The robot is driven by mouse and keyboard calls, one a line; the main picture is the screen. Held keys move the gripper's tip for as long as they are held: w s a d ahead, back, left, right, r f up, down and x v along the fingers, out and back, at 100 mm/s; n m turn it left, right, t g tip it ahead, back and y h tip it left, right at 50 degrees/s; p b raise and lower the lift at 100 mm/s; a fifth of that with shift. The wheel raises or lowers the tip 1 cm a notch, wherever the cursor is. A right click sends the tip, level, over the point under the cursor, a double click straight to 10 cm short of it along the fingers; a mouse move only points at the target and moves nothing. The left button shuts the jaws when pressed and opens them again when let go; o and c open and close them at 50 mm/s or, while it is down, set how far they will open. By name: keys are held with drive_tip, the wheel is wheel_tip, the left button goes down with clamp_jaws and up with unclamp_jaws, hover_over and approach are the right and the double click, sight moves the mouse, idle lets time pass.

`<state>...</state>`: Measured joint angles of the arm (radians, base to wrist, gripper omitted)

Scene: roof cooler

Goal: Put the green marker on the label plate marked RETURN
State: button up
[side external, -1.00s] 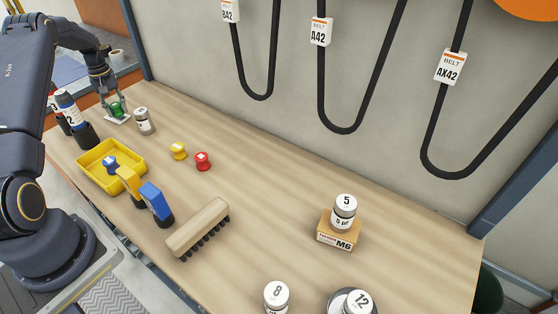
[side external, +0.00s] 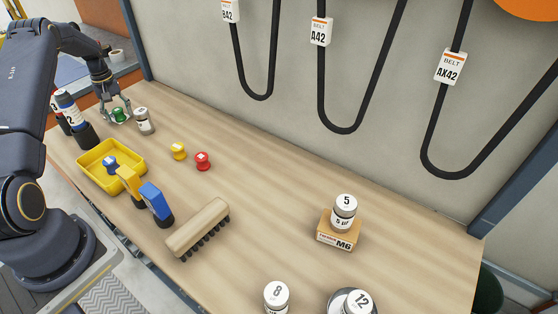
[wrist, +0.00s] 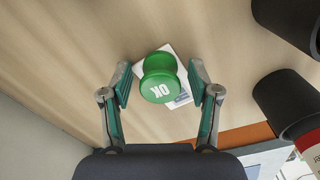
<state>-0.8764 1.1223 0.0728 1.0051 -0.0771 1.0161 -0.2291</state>
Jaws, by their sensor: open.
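The green marker (side external: 119,115) is a small spool-shaped piece at the far left end of the bench. In the wrist view the green marker (wrist: 161,84) has "OK" on its top and stands on a white label plate (wrist: 177,52). The plate is mostly covered by the marker, and its print cannot be read here. My gripper (wrist: 160,80) is open, with one finger on each side of the marker and a gap to both. In the side view my gripper (side external: 116,110) is low over the bench around the marker.
A grey-white jar (side external: 144,121) stands close to the right of the marker, and dark-based bottles (side external: 77,118) to its left. A yellow tray (side external: 134,152) holds a blue marker (side external: 110,162). Yellow (side external: 178,151) and red (side external: 203,161) markers stand on open bench. A brush (side external: 198,228) lies nearer.

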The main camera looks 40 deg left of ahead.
sight(117, 110)
wheel_tip(117, 110, up, 11)
drive_tip(key=w+d+r+m+t+y, duration=0.1)
drive_tip(key=w+d+r+m, duration=0.1)
drive_tip(key=d+r, duration=0.7)
drive_tip(key=w+d+r+m+t, duration=0.1)
drive_tip(key=w+d+r+m, duration=0.15)
drive_tip(key=d+r, duration=0.65)
drive_tip(key=s+d+r+m+t, duration=0.15)
drive_tip(key=s+d, duration=0.25)
drive_tip(key=d, duration=0.5)
drive_tip(key=s+d+r+m+t, duration=0.1)
drive_tip(key=s+d+m, duration=0.25)
drive_tip(key=d, duration=0.55)
drive_tip(key=s+d+f+m+t+h, duration=0.1)
drive_tip(key=s+d+f+m, duration=0.3)
drive_tip(key=s+d, duration=0.5)
drive_tip(key=s, duration=0.3)
drive_tip(key=shift+f, duration=0.1)
